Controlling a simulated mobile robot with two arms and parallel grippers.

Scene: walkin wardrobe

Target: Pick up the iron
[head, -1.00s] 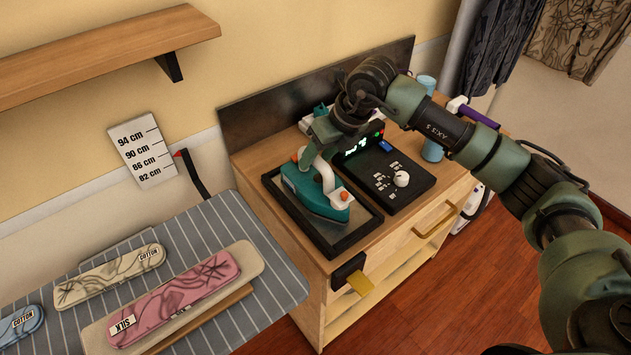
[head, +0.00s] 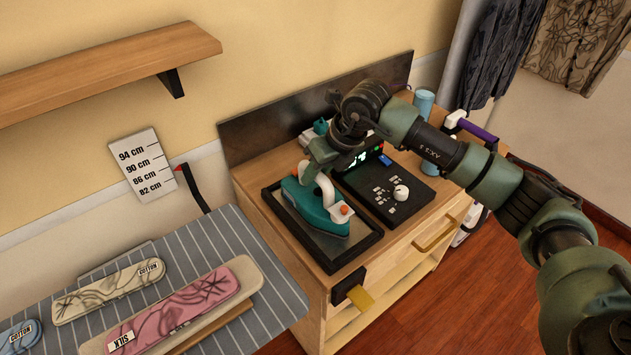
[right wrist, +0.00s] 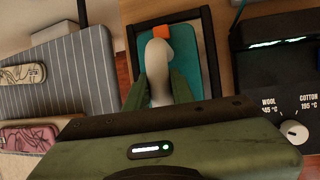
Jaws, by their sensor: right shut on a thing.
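The teal iron (head: 314,209) with a white handle and orange parts is at the black-framed tray (head: 346,257) on the wooden cabinet. My right gripper (head: 323,172) is shut on the iron's white handle from above. In the right wrist view the two green fingers (right wrist: 158,92) sit on either side of the handle, with the teal body of the iron (right wrist: 181,50) below. I cannot tell whether the iron's sole touches the tray. My left gripper is not in view.
A black control panel (head: 388,190) with a white dial stands right of the tray. A striped ironing board (head: 222,235) is at the left, with fabric-covered pads on it. A wooden shelf (head: 100,70) juts from the wall above. A blue cup (head: 424,101) stands at the back.

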